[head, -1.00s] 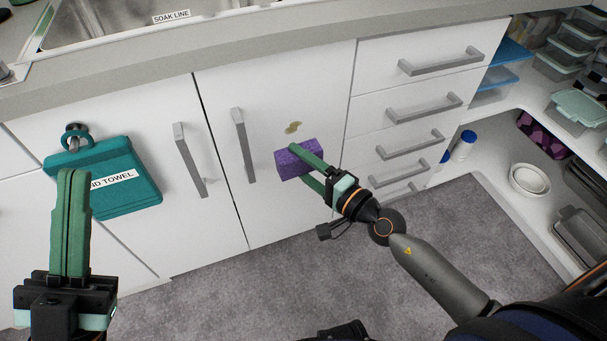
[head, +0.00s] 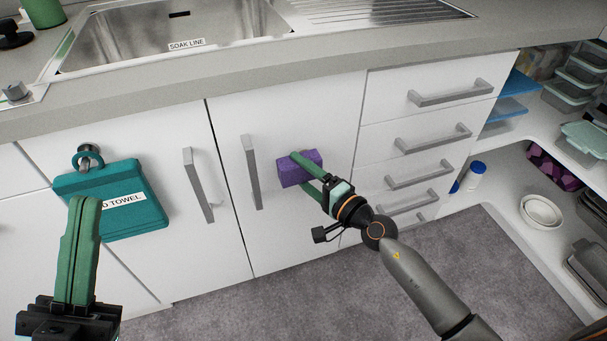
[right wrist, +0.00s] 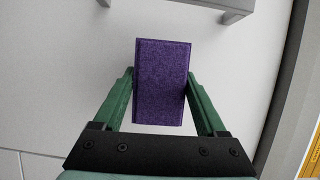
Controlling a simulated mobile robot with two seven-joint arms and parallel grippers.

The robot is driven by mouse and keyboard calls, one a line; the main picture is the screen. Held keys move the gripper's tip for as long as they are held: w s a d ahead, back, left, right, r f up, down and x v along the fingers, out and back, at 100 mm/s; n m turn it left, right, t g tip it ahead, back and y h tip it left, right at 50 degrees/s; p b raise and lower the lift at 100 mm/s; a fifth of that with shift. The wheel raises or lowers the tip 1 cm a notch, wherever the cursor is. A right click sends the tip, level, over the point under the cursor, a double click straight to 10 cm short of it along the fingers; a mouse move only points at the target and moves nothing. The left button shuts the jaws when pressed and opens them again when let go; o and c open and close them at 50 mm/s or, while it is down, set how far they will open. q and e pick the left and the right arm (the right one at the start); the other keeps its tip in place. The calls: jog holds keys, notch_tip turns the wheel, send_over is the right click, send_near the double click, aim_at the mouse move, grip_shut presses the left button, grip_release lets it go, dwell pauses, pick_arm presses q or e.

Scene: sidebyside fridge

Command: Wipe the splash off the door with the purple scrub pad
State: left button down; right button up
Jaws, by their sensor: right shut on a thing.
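The purple scrub pad (head: 290,173) is at the right-hand white door (head: 300,220) under the sink, right of that door's handle. It also shows in the right wrist view (right wrist: 162,82), with the pale door surface behind it. My right gripper (head: 300,170) is shut on the pad, one green finger on each side. Whether the pad touches the door is hard to tell. No splash shows on the visible part of the door; the area behind the pad is hidden. My left gripper (head: 86,202) is shut and empty at the lower left, in front of the teal towel.
The door handle (head: 251,172) stands out just left of the pad. A teal hand towel (head: 130,215) hangs at the left. Drawers with bar handles (head: 430,140) are to the right, beside open shelves with containers. The sink (head: 180,40) is above.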

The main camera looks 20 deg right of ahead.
jog(key=shift+w, duration=1)
dwell(0.4)
jog(key=shift+d+f+b, duration=0.15)
jog(key=shift+d+b, duration=0.85)
jog(key=shift+d, duration=0.9)
jog(key=shift+d+b, duration=0.1)
jog(key=shift+b, duration=0.2)
jog(key=shift+w+r, duration=0.1)
jog(key=shift+r, duration=0.1)
